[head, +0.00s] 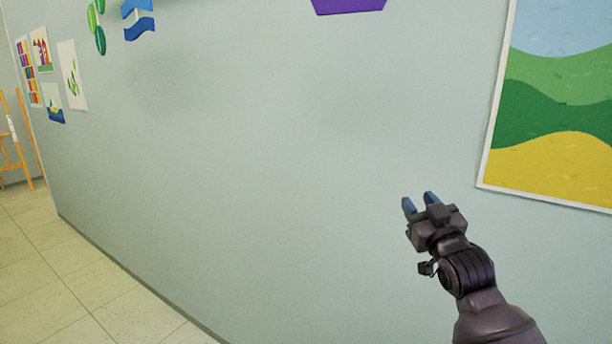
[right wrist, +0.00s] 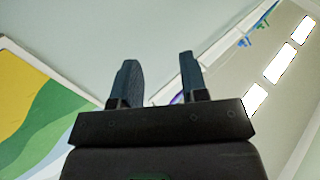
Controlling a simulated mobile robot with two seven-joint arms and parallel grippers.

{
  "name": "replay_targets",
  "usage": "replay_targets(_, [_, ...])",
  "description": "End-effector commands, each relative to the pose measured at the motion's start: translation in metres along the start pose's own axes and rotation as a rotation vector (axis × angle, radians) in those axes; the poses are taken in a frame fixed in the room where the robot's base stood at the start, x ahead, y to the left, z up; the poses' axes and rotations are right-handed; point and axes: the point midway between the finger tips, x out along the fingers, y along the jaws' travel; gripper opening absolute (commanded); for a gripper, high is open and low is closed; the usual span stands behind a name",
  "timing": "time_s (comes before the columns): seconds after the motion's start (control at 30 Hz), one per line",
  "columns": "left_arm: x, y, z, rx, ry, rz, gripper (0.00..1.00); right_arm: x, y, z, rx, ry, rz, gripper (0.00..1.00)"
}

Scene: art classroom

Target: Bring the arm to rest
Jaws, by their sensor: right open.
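My right gripper (head: 420,203) is raised in front of the pale wall, at the lower right of the head view. Its two blue-tipped fingers are apart, with nothing between them. In the right wrist view the same gripper (right wrist: 160,82) shows both fingers spread and empty. My right arm comes in from the lower right corner. My left gripper is in neither view.
A pale green wall (head: 270,170) fills most of the head view. A framed landscape painting (head: 556,110) hangs at the right, near my right arm. An easel (head: 14,145) stands at the far left. Tiled floor (head: 60,275) at the lower left is clear.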

Motion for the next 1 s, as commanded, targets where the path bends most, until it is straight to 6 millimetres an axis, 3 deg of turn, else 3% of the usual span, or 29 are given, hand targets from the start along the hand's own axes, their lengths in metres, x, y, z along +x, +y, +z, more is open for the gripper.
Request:
replay_targets(0.03, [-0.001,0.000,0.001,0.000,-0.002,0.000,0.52,-0.018,-0.005,0.025,-0.003,-0.038,0.001,0.40])
replay_targets(0.1, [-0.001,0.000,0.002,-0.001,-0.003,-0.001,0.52,-0.041,-0.010,0.052,-0.006,-0.082,0.003,0.40])
replay_targets(0.27, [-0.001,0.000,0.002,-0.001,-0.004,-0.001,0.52,-0.098,-0.024,0.111,-0.003,-0.194,0.007,0.40])
replay_targets(0.5, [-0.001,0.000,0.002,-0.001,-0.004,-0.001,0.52,-0.197,-0.044,0.188,0.029,-0.388,0.013,0.40])
replay_targets(0.8, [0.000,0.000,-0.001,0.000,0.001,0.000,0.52,-0.338,-0.068,0.262,0.100,-0.656,0.036,0.40])
replay_targets(1.0, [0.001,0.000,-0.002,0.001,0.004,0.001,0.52,-0.414,-0.075,0.286,0.127,-0.792,0.060,0.40])
